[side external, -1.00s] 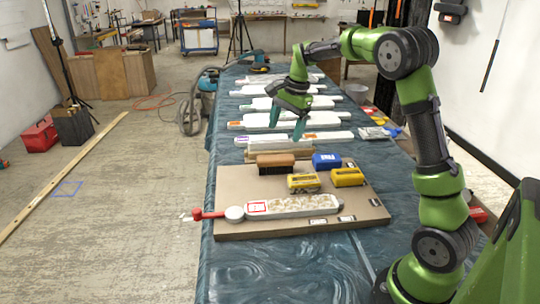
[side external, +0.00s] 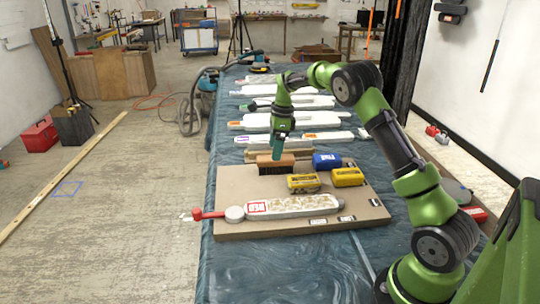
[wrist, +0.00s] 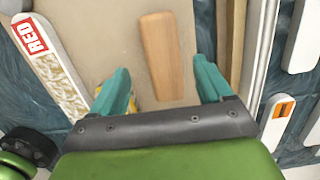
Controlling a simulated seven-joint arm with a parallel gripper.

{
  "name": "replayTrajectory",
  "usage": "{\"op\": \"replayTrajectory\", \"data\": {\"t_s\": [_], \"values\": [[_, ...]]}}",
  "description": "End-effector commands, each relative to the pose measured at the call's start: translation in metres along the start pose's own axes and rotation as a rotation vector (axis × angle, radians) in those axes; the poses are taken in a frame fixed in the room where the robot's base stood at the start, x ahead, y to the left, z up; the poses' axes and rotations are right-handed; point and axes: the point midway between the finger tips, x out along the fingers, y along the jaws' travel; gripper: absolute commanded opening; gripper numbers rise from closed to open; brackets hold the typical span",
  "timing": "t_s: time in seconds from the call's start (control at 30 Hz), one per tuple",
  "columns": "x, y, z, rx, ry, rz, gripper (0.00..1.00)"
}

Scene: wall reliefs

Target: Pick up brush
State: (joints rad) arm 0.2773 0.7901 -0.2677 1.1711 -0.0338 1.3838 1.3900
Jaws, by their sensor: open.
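The brush (side external: 268,168) has a brown wooden back and dark bristles. It rests bristles down near the far left part of the brown board (side external: 240,190). In the wrist view its wooden back (wrist: 161,48) lies between the lines of my two teal fingers, slightly tilted and ahead of the tips. My gripper (side external: 278,152) points down right over the brush in the side view. In the wrist view my gripper (wrist: 162,76) is open and empty. Whether a finger touches the brush cannot be told.
Two yellow blocks (side external: 304,182) (side external: 347,177) and a blue block (side external: 326,161) stand close to the right of the brush. A white relief piece (side external: 293,206) with a red label lies in front. Wooden strips (wrist: 232,45) run beside the board. More white pieces (side external: 292,121) lie behind.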

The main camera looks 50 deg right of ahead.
Motion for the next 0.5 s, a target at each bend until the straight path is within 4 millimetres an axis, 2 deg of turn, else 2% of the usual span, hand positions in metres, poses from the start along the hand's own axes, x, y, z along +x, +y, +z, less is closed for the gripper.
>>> {"op": "replayTrajectory", "data": {"t_s": [0.03, 0.27, 0.5], "values": [[0.007, 0.000, 0.000, 0.000, 0.000, 0.001, 0.79], [0.023, -0.001, -0.002, 0.001, 0.000, 0.002, 0.79], [0.057, -0.004, -0.009, 0.000, -0.001, 0.002, 0.79]]}}
